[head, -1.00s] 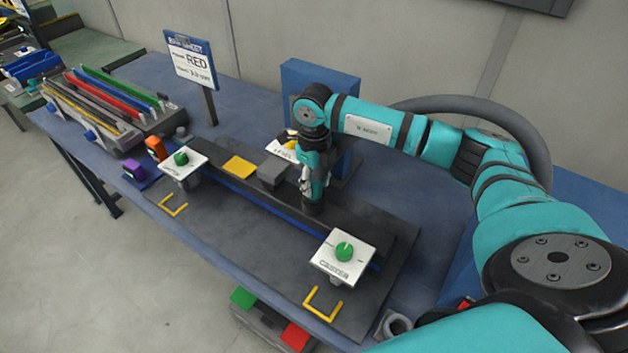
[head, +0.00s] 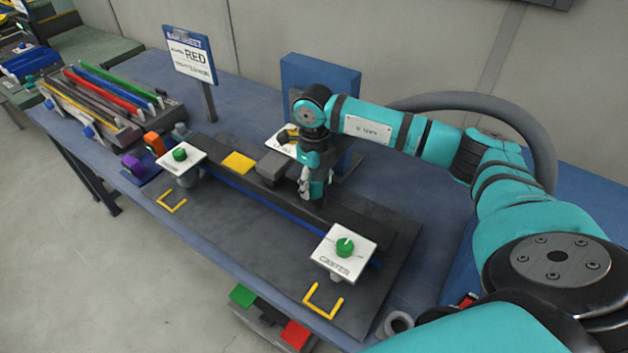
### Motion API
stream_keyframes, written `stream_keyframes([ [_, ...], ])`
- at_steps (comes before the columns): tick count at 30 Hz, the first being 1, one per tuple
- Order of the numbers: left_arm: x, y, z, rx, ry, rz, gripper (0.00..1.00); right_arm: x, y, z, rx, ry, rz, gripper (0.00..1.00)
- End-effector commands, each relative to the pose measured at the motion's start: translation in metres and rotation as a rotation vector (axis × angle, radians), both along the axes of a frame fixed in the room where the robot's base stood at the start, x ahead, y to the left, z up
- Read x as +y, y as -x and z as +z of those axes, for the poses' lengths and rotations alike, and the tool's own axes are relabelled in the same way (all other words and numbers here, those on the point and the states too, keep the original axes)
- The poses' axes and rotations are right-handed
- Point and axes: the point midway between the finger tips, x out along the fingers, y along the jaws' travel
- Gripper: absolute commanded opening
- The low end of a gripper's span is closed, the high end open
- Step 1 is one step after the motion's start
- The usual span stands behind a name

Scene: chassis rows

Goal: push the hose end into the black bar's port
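The black bar (head: 355,225) lies lengthwise on the dark fixture plate, running from upper left to lower right. My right gripper (head: 313,202) points down at the bar's top, right of the bar's middle. Its fingertips are small and partly hidden by its own body, so I cannot tell whether they are open or shut. The hose end and the port cannot be made out; the area under the gripper is dark. My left gripper is not in view.
White plates with green knobs stand at the left (head: 181,157) and right (head: 343,252) ends of the bar. A grey block (head: 273,168) and yellow pad (head: 238,162) lie left of the gripper. A blue panel (head: 320,78) stands behind. A rack (head: 110,108) holds coloured bars.

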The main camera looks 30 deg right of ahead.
Motion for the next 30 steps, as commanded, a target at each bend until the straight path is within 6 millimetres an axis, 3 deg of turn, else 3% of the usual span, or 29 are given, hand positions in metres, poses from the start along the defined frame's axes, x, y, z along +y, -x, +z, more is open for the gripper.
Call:
stream_keyframes([
  [9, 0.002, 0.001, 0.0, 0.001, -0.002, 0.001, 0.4, 0.0, 0.0, 0.001, -0.001, 0.0, 0.0, 0.64],
  [13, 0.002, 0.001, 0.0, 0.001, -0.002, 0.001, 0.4, 0.0, -0.001, 0.012, -0.003, 0.0, 0.0, 0.64],
  [24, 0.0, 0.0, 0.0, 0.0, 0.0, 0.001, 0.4, 0.0, -0.001, 0.086, -0.004, 0.0, 0.0, 0.64],
  [30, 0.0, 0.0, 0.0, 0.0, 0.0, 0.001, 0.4, 0.0, -0.001, 0.113, -0.002, -0.001, 0.0, 0.64],
])
